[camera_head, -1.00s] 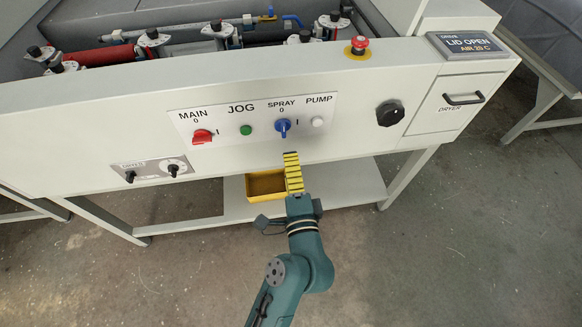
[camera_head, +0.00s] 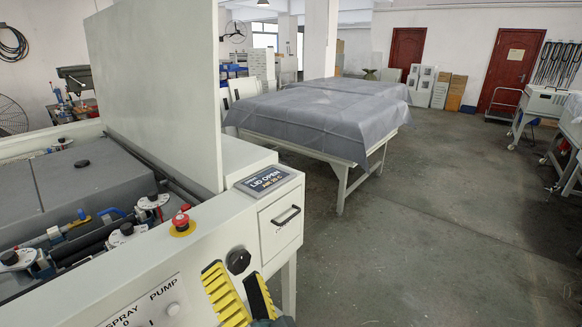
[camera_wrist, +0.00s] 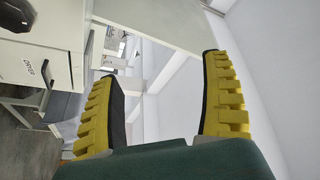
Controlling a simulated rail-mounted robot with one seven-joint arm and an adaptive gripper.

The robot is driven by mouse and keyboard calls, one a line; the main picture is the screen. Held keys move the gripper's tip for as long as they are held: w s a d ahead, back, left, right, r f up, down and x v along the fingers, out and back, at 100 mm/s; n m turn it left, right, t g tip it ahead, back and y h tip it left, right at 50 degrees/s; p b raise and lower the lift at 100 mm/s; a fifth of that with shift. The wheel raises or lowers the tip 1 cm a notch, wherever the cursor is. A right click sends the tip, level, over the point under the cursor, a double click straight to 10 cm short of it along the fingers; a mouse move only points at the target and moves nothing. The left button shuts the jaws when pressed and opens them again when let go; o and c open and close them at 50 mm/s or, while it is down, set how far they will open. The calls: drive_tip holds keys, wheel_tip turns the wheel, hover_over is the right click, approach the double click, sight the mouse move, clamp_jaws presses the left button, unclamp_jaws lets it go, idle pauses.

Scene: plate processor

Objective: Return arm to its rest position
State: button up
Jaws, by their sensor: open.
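My gripper (camera_head: 240,296) shows at the bottom of the head view, in front of the plate processor's (camera_head: 135,268) front panel near the black knob (camera_head: 238,262). Its two yellow, ribbed fingers with dark inner pads stand apart and point upward. In the wrist view my gripper (camera_wrist: 165,105) is open, with nothing between the fingers. The rest of my arm is almost wholly below the head view's edge. In the wrist view the processor (camera_wrist: 45,52) lies at the left and looks turned sideways.
The processor's raised lid (camera_head: 155,90) stands upright at the left. A red stop button (camera_head: 181,222), a display reading LID OPEN (camera_head: 269,180) and the dryer drawer (camera_head: 280,225) are close to my gripper. A sheet-covered table (camera_head: 320,115) stands behind. The floor (camera_head: 430,230) at right is clear.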

drive_tip(key=s+d+r+n+t+h+p, duration=0.1)
drive_tip(key=s+d+r+n+t+h, duration=0.1)
drive_tip(key=s+d+r+h, duration=0.5)
drive_tip(key=s+d+r+n+t+h+p, duration=0.2)
drive_tip(key=s+d+r+n+h, duration=0.15)
drive_tip(key=d+r, duration=0.5)
wheel_tip(320, 180, up, 36)
drive_tip(key=w+m+p, duration=0.1)
drive_tip(key=p, duration=3.4)
drive_tip(key=shift+w+p, duration=0.15)
drive_tip(key=shift+p, duration=0.25)
drive_tip(key=shift+a, duration=0.1)
